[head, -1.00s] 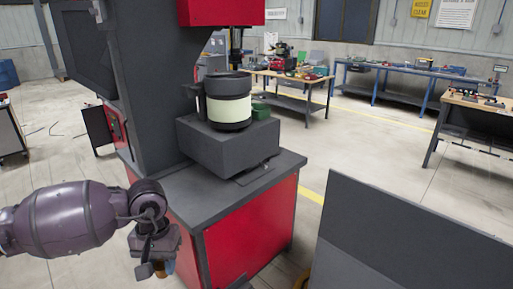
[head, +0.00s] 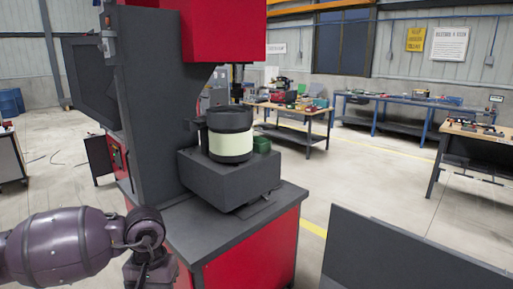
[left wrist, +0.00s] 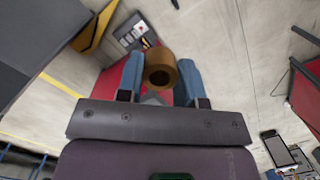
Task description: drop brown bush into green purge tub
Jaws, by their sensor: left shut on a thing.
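The brown bush (left wrist: 160,79) is a short brown ring with an open bore, seen in the left wrist view. My left gripper (left wrist: 160,66) is shut on it, with one blue finger on each side. In the head view my left wrist is at the bottom left edge; its fingers and the bush are out of frame. A small green tub (head: 262,144) shows behind and right of the bowl feeder (head: 230,135), partly hidden; I cannot see into it. My left gripper is well to the left and nearer than the tub. My right gripper is not in view.
The feeder sits on a dark block (head: 222,183) on a red cabinet (head: 250,245). A tall dark machine column (head: 155,110) rises at its left. A dark panel (head: 400,255) stands at lower right. Benches stand far behind, with open floor between.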

